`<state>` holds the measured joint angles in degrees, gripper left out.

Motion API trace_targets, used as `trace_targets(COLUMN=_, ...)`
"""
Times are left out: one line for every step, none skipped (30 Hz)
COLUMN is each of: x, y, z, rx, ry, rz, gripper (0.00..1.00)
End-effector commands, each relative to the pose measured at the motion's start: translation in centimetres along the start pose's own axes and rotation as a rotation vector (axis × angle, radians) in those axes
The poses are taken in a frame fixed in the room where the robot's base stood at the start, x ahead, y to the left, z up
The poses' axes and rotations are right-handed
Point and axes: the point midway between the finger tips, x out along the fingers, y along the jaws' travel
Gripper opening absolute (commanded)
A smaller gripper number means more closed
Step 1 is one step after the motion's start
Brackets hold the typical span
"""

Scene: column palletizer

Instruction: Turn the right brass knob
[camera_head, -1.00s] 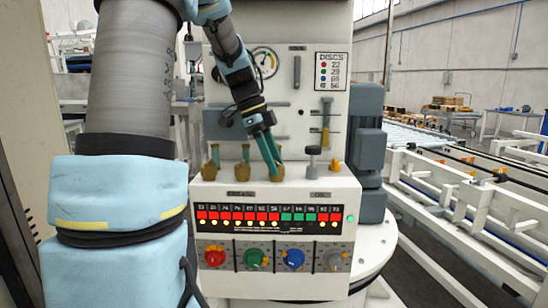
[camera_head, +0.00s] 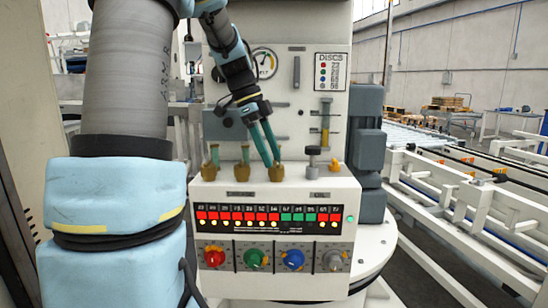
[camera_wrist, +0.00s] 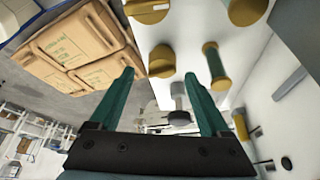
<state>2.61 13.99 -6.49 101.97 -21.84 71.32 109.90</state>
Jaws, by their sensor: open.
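The right brass knob (camera_head: 277,172) stands on top of the white control box, the rightmost of a row of three. The middle knob (camera_head: 245,171) and left knob (camera_head: 209,171) carry upright green pieces. My gripper (camera_head: 272,160) is open, pointing down, its green fingertips at the top of the right knob. In the wrist view, the open fingers (camera_wrist: 158,78) stand apart with a brass round piece (camera_wrist: 162,60) showing between their tips. I cannot tell whether the fingers touch it.
A grey-topped post (camera_head: 312,160) and a small yellow piece (camera_head: 335,166) stand right of the knobs. The white control box (camera_head: 195,190) has lamps and coloured dials in front. A tall panel with a gauge (camera_head: 264,63) rises behind. Cardboard boxes (camera_wrist: 85,45) show in the wrist view.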

Motion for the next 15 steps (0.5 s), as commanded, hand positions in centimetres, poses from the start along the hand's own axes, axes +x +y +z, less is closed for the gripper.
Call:
trace_targets(x=-1.1, y=-0.1, z=0.0, rx=0.0, ry=-0.001, rz=-0.006, gripper=0.81)
trace_targets(x=-1.8, y=-0.1, z=0.0, rx=0.0, ry=-0.001, rz=-0.006, gripper=0.81)
trace_targets(x=-2.6, y=0.0, z=0.0, rx=0.0, ry=-0.002, rz=-0.005, gripper=0.81)
trace_targets(x=-3.2, y=0.0, z=0.0, rx=0.0, ry=-0.002, rz=-0.005, gripper=0.81)
trace_targets(x=-3.8, y=0.0, z=0.0, rx=0.0, ry=-0.001, rz=-0.004, gripper=0.81)
trace_targets(x=-4.5, y=0.0, z=0.0, rx=0.0, ry=-0.001, rz=-0.004, gripper=0.81)
trace_targets(x=-5.0, y=0.0, z=0.0, rx=0.0, ry=-0.001, rz=-0.003, gripper=0.81)
trace_targets(x=-5.5, y=0.1, z=0.0, rx=0.0, ry=-0.002, rz=-0.003, gripper=0.81)
trace_targets(x=-6.1, y=0.1, z=0.0, rx=0.0, ry=-0.001, rz=-0.002, gripper=0.81)
trace_targets(x=-6.5, y=0.1, z=0.0, rx=0.0, ry=-0.001, rz=-0.002, gripper=0.81)
trace_targets(x=-6.9, y=0.1, z=0.0, rx=0.0, ry=-0.001, rz=-0.001, gripper=0.81)
trace_targets(x=-7.2, y=0.1, z=0.0, rx=0.0, ry=-0.001, rz=-0.001, gripper=0.81)
trace_targets(x=-7.5, y=0.1, z=0.0, rx=0.0, ry=-0.001, rz=-0.001, gripper=0.81)
trace_targets(x=-7.7, y=0.1, z=0.0, rx=0.001, ry=-0.001, rz=0.0, gripper=0.81)
trace_targets(x=-7.9, y=0.2, z=-0.1, rx=0.001, ry=-0.001, rz=0.001, gripper=0.81)
